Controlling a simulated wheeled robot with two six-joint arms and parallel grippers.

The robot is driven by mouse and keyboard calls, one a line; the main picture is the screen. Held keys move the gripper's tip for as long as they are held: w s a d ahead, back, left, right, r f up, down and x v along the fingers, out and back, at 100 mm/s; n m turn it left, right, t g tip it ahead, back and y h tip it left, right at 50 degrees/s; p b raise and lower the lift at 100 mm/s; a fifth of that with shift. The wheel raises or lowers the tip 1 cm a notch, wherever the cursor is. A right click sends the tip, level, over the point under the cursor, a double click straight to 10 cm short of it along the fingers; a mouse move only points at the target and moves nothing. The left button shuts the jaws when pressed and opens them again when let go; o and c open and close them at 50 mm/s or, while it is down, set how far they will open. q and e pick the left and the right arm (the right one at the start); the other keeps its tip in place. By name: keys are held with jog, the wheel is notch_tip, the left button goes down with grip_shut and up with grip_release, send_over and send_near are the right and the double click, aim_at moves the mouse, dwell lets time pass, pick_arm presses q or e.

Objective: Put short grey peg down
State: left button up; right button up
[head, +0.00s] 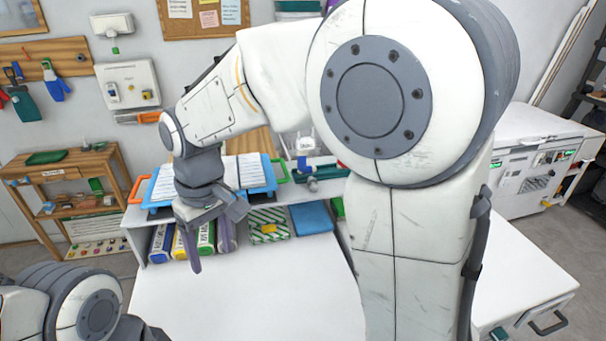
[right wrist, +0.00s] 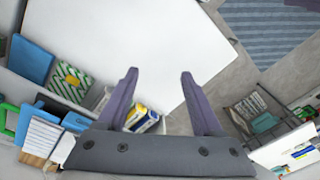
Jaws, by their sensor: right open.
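My right gripper (head: 210,250) hangs above the far left part of the white tabletop, in front of the shelf, in the head view. In the right wrist view its two purple fingers (right wrist: 158,76) stand wide apart with nothing between them. I cannot make out a short grey peg in either view. The white tabletop (head: 250,295) looks bare where it shows; my right arm hides part of it. Only a part of my left arm shows at the lower left of the head view, and its gripper is out of sight.
Behind the tabletop a low shelf holds binders (head: 185,242), a green-striped box (head: 268,222) and a blue box (head: 311,217). Blue trays (head: 257,177) with papers sit on top. A wooden rack (head: 75,190) stands at the left. The tabletop's middle is clear.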

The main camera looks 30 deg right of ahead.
jog(key=w+d+r+m+p, duration=0.2)
jog(key=w+d+r, duration=0.1)
jog(key=w+d, duration=0.65)
jog(key=m+p, duration=0.4)
send_over(314, 182)
jog(key=shift+h, duration=0.4)
jog(key=f, duration=0.5)
jog(key=shift+s+d+f, duration=0.15)
jog(key=shift+s+d, duration=0.05)
jog(key=shift+s, duration=0.05)
jog(key=shift+f, duration=0.6)
jog(key=f+p, duration=0.3)
jog(key=f, duration=0.1)
jog(key=shift+w+a, duration=0.15)
jog(key=shift+a, duration=0.1)
jog(key=shift+f, duration=0.55)
grip_shut()
